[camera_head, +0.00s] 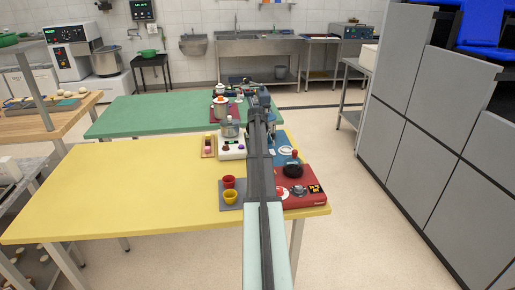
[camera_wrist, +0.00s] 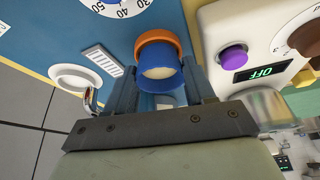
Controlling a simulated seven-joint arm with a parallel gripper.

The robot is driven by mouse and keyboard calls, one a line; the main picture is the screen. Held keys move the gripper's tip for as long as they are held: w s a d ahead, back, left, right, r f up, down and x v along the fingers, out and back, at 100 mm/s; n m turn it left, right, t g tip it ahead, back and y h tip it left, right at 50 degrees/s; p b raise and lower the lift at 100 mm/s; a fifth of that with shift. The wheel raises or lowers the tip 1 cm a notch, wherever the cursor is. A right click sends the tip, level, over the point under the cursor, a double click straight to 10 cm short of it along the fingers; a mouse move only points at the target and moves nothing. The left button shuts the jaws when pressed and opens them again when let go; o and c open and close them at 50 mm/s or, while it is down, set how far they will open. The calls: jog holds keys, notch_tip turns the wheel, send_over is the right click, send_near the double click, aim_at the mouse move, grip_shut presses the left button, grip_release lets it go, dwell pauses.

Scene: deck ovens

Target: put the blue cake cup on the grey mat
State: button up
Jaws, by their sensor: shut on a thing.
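My gripper (camera_wrist: 160,88) is shut on the blue cake cup (camera_wrist: 161,81), which sits between its two fingers in the wrist view. An orange ring or rim (camera_wrist: 157,37) shows just beyond the blue cup; I cannot tell whether the two touch. In the head view my arm hides the gripper's fingers and the blue cup. The grey mat (camera_head: 240,186) lies on the yellow table, left of my arm. A red cup (camera_head: 229,181) and a yellow cup (camera_head: 230,197) stand on it.
A white appliance (camera_head: 232,152) with a pot (camera_head: 229,128), a blue appliance (camera_head: 279,158) and a red appliance (camera_head: 311,199) with a black pan (camera_head: 293,171) stand around my arm. The left part of the yellow table (camera_head: 130,195) is clear.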

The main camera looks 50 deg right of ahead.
notch_tip(320, 180, up, 10)
jog(key=s, duration=0.1)
jog(key=s+a, duration=0.5)
jog(key=a, duration=0.3)
jog(key=s+a+f+n+t+y, duration=0.1)
jog(key=s+a+n, duration=0.15)
jog(key=a, duration=0.35)
jog(key=s+a+f+n+t+y, duration=0.1)
jog(key=s+a+n, duration=0.1)
jog(key=a+n, duration=0.25)
jog(key=shift+s+a+f, duration=0.1)
jog(key=shift+a+f, duration=0.1)
jog(key=shift+f, duration=2.2)
jog(key=shift+s+a+f, duration=0.1)
jog(key=shift+a+f, duration=0.05)
jog(key=shift+f, duration=2.2)
jog(key=shift+f, duration=0.15)
jog(key=o, duration=1)
